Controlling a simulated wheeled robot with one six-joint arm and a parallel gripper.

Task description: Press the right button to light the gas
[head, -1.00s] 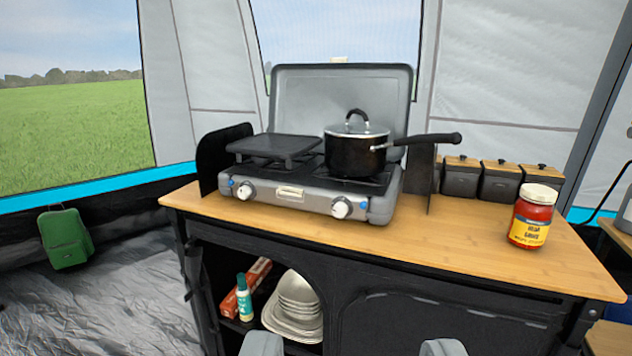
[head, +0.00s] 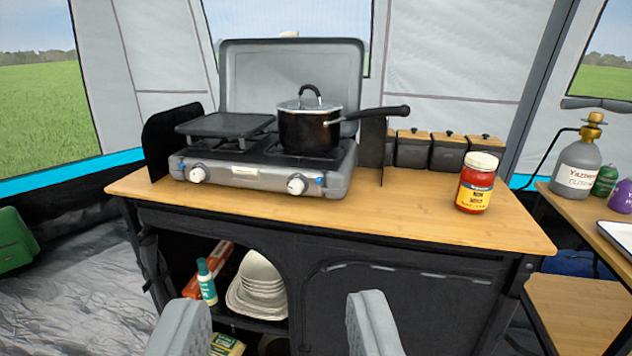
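The grey camping stove (head: 250,160) stands on the wooden counter with its lid up. On its front are a left white knob (head: 197,174) and a right white knob (head: 296,184). A small blue button (head: 320,182) sits just right of the right knob, and another blue button (head: 182,166) is by the left knob. A black pot (head: 308,128) with a lid is on the right burner. My gripper (head: 277,315) is open and empty, its two grey fingers wide apart at the bottom of the view, lower than and in front of the stove.
The counter (head: 400,205) is clear in front of the stove. A red sauce jar (head: 476,183) stands at its right, with black canisters (head: 447,151) behind. Bowls (head: 258,288) sit on the shelf below. A gas bottle (head: 576,166) stands on the right side table (head: 597,221).

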